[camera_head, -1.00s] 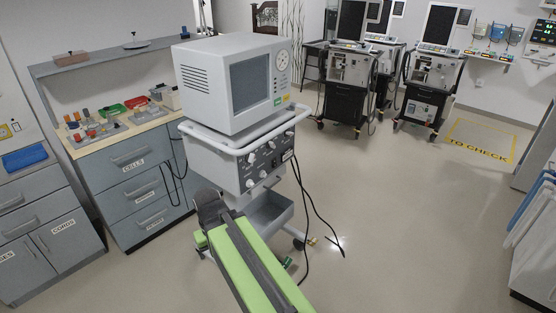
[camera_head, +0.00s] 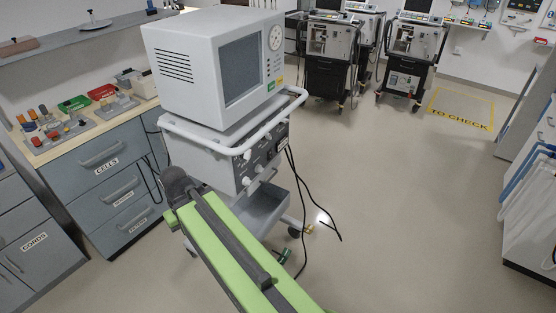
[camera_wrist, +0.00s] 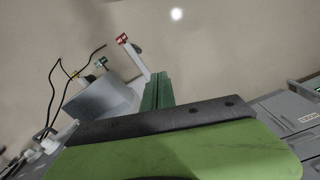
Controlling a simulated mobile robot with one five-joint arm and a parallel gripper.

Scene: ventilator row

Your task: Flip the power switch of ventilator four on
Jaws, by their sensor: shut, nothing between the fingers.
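A ventilator (camera_head: 190,75) with a grey-white box, dark screen and round gauge stands on a wheeled cart, close ahead in the head view. I cannot read a number on it. Below its white rail is a dark control panel (camera_head: 262,160) with several pale knobs; I cannot make out which part is the power switch. My green arm reaches to the cart's front left, below the panel. In the wrist view my gripper (camera_wrist: 157,90) shows as green fingers, shut and empty, near the cart's pale tray (camera_wrist: 100,100). Contact cannot be told.
Black cables (camera_head: 307,190) hang from the cart to the floor. A grey drawer cabinet (camera_head: 100,185) stands close on the left. More ventilators (camera_head: 330,55) stand at the back. The floor on the right is clear, up to a white rack (camera_head: 535,225) at the right edge.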

